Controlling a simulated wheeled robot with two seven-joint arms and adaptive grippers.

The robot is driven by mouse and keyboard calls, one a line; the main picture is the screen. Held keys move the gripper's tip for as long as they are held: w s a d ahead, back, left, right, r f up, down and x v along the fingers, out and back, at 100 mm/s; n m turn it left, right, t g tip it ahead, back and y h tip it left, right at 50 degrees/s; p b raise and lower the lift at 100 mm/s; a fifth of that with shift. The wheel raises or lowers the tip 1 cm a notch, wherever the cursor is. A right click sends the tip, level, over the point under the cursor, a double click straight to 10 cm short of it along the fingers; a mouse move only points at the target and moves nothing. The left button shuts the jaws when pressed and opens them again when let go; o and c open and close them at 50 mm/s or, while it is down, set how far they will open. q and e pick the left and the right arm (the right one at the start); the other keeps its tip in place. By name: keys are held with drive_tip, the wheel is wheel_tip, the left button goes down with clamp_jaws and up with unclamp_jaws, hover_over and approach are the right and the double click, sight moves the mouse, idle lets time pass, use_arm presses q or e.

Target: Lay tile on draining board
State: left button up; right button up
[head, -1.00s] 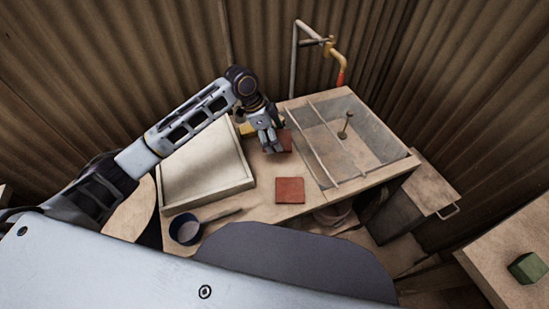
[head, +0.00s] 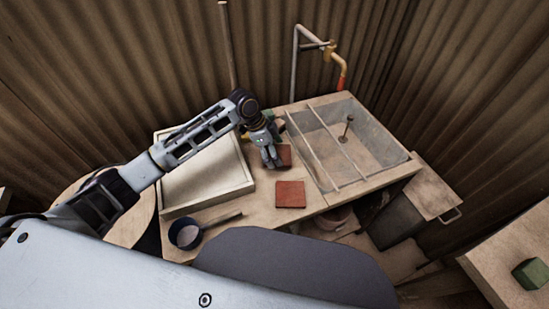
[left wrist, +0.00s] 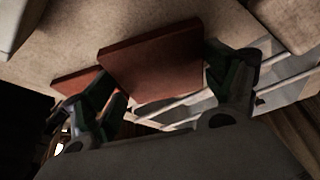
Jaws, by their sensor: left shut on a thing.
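My left gripper (head: 276,163) is shut on a red-brown square tile (head: 286,153), left of the water basin. In the left wrist view the held tile (left wrist: 152,63) sits between the two fingers (left wrist: 165,90). A second red-brown tile (head: 290,194) lies on the wooden bench top nearer to me; it shows partly behind the held one in the left wrist view (left wrist: 74,82). Whether the held tile touches the bench is hard to tell. No separate draining board is clearly identifiable; a pale, rimmed wooden board (head: 247,186) lies left of the gripper. My right gripper is not in view.
The clear-sided basin (head: 385,135) has thin rails (head: 313,150) across it and a tap (head: 341,70) behind. A dark blue pan (head: 186,234) stands at the bench's front left. A green block (head: 529,273) sits far right. Bench around the near tile is clear.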

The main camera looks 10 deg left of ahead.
use_arm(q)
wheel_tip(320, 180, down, 3)
drive_tip(key=shift+f, duration=0.35)
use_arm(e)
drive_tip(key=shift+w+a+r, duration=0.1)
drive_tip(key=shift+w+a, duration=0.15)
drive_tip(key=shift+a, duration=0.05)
use_arm(q)
drive_tip(key=o, duration=1)
drive_tip(key=shift+f, duration=0.1)
drive_tip(key=shift+o, duration=0.2)
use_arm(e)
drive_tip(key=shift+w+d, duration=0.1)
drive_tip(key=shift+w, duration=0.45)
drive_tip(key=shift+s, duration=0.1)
